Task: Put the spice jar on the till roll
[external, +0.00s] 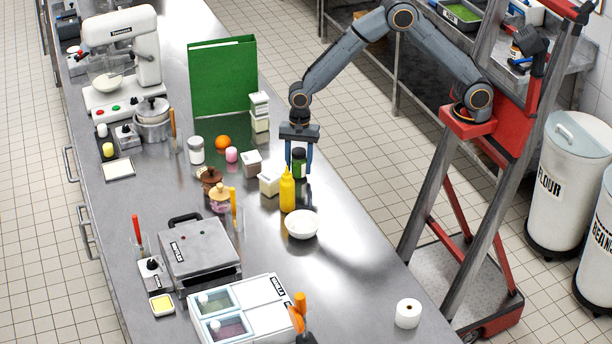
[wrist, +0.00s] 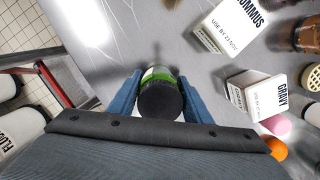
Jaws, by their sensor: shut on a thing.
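The spice jar (external: 299,162) has a dark lid and green contents. It is upright between the fingers of my gripper (external: 299,168), near the right edge of the steel counter. In the wrist view the jar (wrist: 160,97) shows its black lid and a green band, with a blue finger of my gripper (wrist: 160,92) against each side. My gripper is shut on it. I cannot tell whether the jar's base touches the counter. The till roll (external: 407,313) is a white roll with a dark core hole, standing on end at the counter's near right, apart from my gripper.
A yellow squeeze bottle (external: 287,190), a white bowl (external: 302,224) and a white tub (external: 269,184) stand close to the jar. A white container unit (external: 262,312) and an orange-handled tool (external: 299,305) are at the near end. The counter between bowl and till roll is clear.

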